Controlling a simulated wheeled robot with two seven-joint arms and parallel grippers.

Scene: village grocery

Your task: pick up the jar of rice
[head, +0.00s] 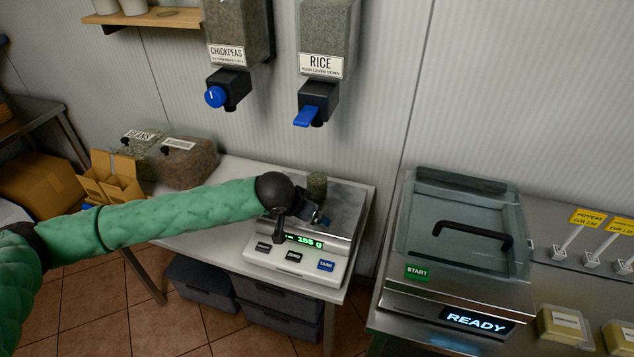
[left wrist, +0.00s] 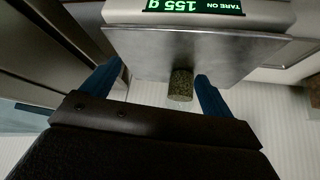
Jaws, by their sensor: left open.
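The jar (head: 317,186), a small cylinder with speckled grey-green contents, stands on the metal plate (head: 345,208) of the scale (head: 300,262). My left gripper (head: 318,217) is over the plate, on the near side of the jar. In the left wrist view the jar (left wrist: 181,84) shows between the two blue fingers of my open gripper (left wrist: 160,70), closer to the right finger. No contact with the jar is visible. The scale display (left wrist: 195,6) reads 155 g. My right gripper is not in view.
A rice dispenser (head: 318,62) with a blue lever and a chickpeas dispenser (head: 228,78) hang above. Containers (head: 188,165) and a cardboard carton (head: 110,178) stand left on the table. A sealing machine (head: 455,235) reading READY stands to the right.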

